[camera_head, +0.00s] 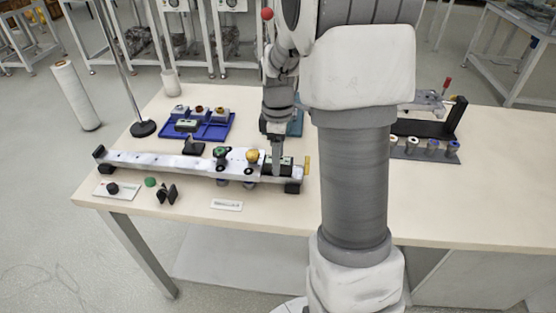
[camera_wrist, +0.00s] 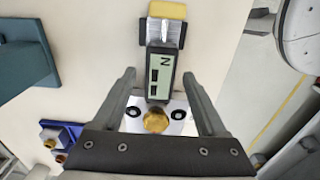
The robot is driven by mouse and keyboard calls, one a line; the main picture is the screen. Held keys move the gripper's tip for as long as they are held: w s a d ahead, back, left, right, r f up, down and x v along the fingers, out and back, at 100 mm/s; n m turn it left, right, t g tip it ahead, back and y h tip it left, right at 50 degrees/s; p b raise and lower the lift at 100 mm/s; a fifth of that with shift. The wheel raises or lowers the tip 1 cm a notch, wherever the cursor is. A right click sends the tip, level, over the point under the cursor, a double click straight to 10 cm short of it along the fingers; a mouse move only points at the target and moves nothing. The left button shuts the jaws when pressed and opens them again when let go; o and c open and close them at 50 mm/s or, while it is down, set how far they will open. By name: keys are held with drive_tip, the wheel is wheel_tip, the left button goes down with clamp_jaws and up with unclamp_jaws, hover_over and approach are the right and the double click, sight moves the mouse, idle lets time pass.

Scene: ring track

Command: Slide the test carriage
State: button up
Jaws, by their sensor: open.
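A pale track (camera_head: 150,161) with black end blocks lies along the front of the table. Near its right end is a white plate (camera_head: 238,161) with a gold knob (camera_head: 252,156) and a dark green-topped knob (camera_head: 221,152); it looks like the test carriage. A dark gauge with a pale green display (camera_wrist: 162,76) marked N sits beyond the gold knob in the wrist view. My gripper (camera_head: 276,170) is over the track's right end. In the wrist view my gripper (camera_wrist: 159,76) is open, fingers apart on either side of the gauge and gold knob. Contact cannot be told.
A yellow end piece (camera_wrist: 166,11) stands past the gauge. A blue tray (camera_head: 208,131) with small parts lies behind the track. A stand rod (camera_head: 121,70) rises at the left. Small black parts (camera_head: 167,193) and a label (camera_head: 227,204) lie in front.

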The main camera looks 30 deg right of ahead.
drive_tip(key=shift+f, duration=0.35)
clamp_jaws()
idle(1.2)
